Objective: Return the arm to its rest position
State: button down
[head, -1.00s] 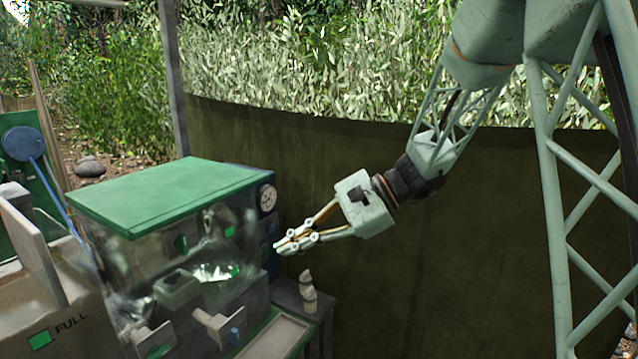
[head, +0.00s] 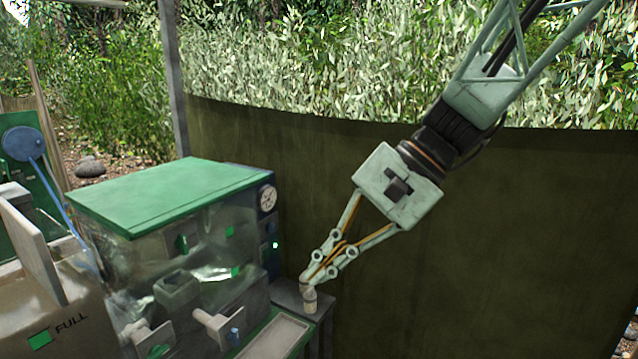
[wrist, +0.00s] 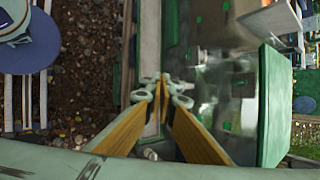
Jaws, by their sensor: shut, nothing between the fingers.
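My gripper (head: 307,282) is shut with nothing between its fingers. In the head view it hangs at the lower middle, fingers pointing down and left, to the right of the green-topped machine. Its fingertips overlap a small pale knob-like object (head: 309,303) on a dark stand; I cannot tell whether they touch. In the wrist view my gripper's fingertips (wrist: 165,78) come together at the centre, beside the clear-walled machine.
The machine with a green lid (head: 165,190) and a gauge (head: 267,198) stands close on the left. A tan box marked FULL (head: 75,335) is at the lower left. A dark curved screen (head: 480,270) stands behind my arm. A pale tray (head: 275,338) lies in front.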

jog(key=s+d+r+n+t+h, duration=0.2)
jog(key=s+d+n+t+h, duration=0.2)
jog(key=s+d, duration=1.6)
jog(key=s+n+h, duration=0.2)
jog(key=s+h, duration=0.1)
jog(key=s, duration=0.1)
jog(key=shift+d+r+t+h, duration=0.15)
jog(key=shift+d+t+h, duration=0.15)
jog(key=shift+d+h, duration=0.1)
